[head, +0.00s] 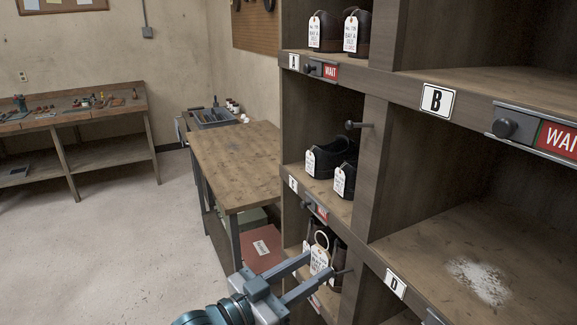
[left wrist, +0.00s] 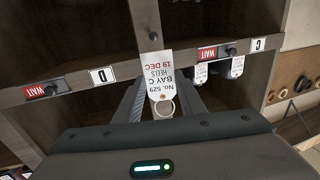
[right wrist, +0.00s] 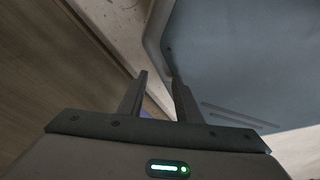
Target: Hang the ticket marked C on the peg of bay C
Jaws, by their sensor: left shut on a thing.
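The ticket marked "BAY C" (left wrist: 160,75) is white, with a pale ring (left wrist: 168,107) at one end. My left gripper (left wrist: 160,93) is shut on it. In the head view the gripper (head: 318,268) is low, in front of the lower left bay, with the ring (head: 321,238) above its fingers. The C sign (left wrist: 258,44) is clear in the left wrist view, upside down, and at a slant in the head view (head: 293,183). A dark peg (head: 352,125) sticks out from the post beside the middle left bay, above the gripper. My right gripper (right wrist: 160,95) is open and empty.
Ticketed shoes stand in the left bays, including the middle one (head: 345,170). The D sign (head: 396,284) and B sign (head: 437,99) mark shelf edges to the right. A wooden bench (head: 235,160) stands left of the rack. The floor at left is clear.

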